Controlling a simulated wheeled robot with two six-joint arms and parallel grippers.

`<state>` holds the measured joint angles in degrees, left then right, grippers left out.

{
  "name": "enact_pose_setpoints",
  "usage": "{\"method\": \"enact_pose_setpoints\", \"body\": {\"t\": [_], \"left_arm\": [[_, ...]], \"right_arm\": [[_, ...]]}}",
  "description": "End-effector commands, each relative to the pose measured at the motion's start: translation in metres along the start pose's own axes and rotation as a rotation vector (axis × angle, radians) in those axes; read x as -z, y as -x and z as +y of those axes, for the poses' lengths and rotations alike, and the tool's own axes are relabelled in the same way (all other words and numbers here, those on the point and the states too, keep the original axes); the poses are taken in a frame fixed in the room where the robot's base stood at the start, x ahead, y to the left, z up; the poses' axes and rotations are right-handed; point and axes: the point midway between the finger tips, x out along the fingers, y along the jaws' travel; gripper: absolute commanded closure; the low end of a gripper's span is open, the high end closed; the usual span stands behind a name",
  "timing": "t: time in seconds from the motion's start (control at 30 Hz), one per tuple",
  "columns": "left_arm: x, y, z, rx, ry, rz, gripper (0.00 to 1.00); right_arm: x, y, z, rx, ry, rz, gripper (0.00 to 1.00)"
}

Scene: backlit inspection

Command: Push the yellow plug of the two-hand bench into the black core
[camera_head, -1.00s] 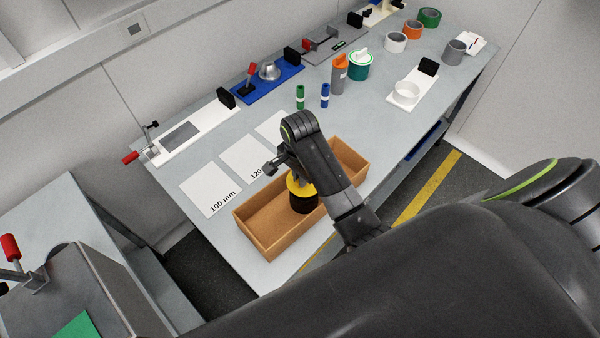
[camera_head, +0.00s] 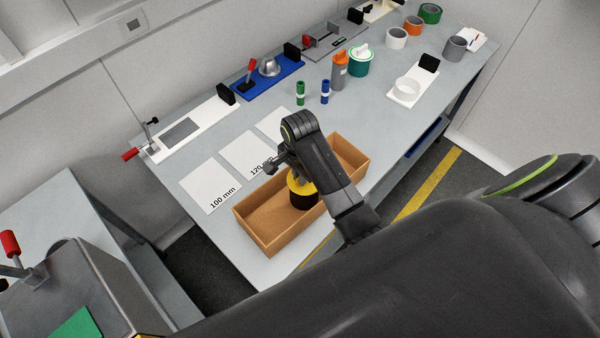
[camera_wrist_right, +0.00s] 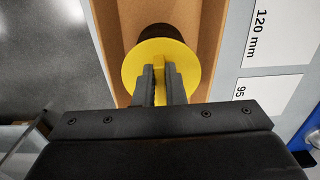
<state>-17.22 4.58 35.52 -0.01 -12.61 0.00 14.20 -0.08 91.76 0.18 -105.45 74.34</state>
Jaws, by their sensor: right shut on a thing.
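The yellow plug (camera_head: 296,186) is a round disc on top of the dark core (camera_head: 305,203), inside an open brown box on the table. In the right wrist view the yellow plug (camera_wrist_right: 136,70) shows as a wide disc with a raised rib, and the black core (camera_wrist_right: 160,31) shows past its far edge. My right gripper (camera_wrist_right: 160,75) is shut on the rib of the plug. In the head view my right gripper (camera_head: 290,173) partly covers the plug. How deep the plug sits in the core is hidden. My left gripper is not in view.
The brown box (camera_head: 249,231) has low walls around the core, with bare floor on either side. White cards (camera_head: 210,186) marked with lengths lie beside it.

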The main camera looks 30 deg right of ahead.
Motion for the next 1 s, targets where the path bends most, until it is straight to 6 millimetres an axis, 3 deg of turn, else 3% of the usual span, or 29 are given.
{"method": "enact_pose_setpoints", "body": {"t": [0.73, 1.0], "left_arm": [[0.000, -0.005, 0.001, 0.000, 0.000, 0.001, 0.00], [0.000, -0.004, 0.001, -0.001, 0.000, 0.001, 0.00]], "right_arm": [[0.000, -0.023, 0.000, 0.000, 0.000, 0.000, 1.00], [0.000, -0.022, 0.000, 0.000, 0.000, 0.000, 1.00]]}}
